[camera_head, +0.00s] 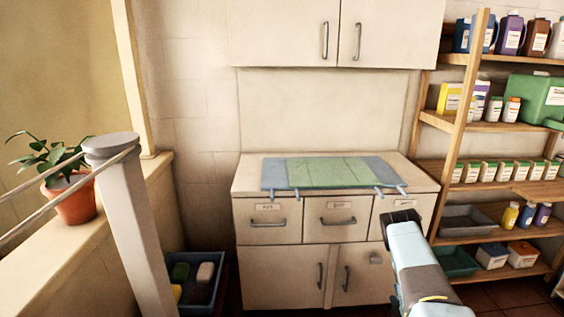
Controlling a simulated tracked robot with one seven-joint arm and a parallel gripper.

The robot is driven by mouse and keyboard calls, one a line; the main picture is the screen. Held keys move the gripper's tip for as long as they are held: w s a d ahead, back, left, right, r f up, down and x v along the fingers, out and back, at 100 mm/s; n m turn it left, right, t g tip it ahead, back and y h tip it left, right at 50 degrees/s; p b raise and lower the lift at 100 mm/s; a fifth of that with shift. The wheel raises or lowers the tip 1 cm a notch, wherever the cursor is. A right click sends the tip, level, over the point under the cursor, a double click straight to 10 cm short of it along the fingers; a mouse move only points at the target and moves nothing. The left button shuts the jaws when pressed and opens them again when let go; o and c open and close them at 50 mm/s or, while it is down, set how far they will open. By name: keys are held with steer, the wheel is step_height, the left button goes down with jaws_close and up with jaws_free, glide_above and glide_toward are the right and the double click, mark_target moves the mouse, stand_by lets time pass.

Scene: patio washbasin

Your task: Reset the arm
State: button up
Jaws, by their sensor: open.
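My arm reaches in from the bottom right of the head view, with pale blue links. My gripper (402,222) is the dark part at its far end, in front of the right side of the cabinet. It looks open, and I see nothing held in it. Its fingers are small and partly hidden by the arm. It appears apart from the cabinet front, though the exact gap is hard to tell.
A cream cabinet (272,262) with drawers carries a blue and green mat (330,172). Wall cupboards (290,35) hang above. A wooden shelf (450,125) with bottles stands right. A post (130,210), potted plant (75,203) and dark crate (205,292) are left.

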steer(key=w+r+m+g+h, duration=0.15)
steer(key=w+r, duration=0.25)
steer(key=r, duration=0.4)
steer(key=w+r+m, duration=0.2)
steer(key=w+r, duration=0.3)
steer(key=r, duration=0.2)
steer(key=w+r+m+g+h, duration=0.15)
steer(key=w+r, duration=0.25)
steer(key=r, duration=0.4)
steer(key=s+a+r+m+g, duration=0.1)
steer(key=s+a+r+m, duration=0.2)
steer(key=r, duration=0.9)
steer(key=s+a+r+m+g, duration=0.1)
steer(key=a+r+m+g, duration=0.2)
steer(key=r, duration=0.9)
steer(key=s+a+r+m+g+y, duration=0.1)
steer(key=s+a+r+m, duration=0.1)
steer(key=s+a+r, duration=0.5)
steer(key=s+a+r+m+y, duration=0.15)
steer(key=s+a+r, duration=0.25)
steer(key=s+r, duration=0.7)
steer(key=s+a+r+m+g, duration=0.1)
steer(key=s+a+g, duration=0.1)
steer(key=s, duration=1.2)
steer(key=s+a+r+m+g, duration=0.1)
steer(key=s+a, duration=0.3)
steer(key=s, duration=0.9)
steer(key=shift+s+a+m+g, duration=0.35)
steer(key=shift+m+g, duration=0.05)
steer(key=shift+m, duration=0.05)
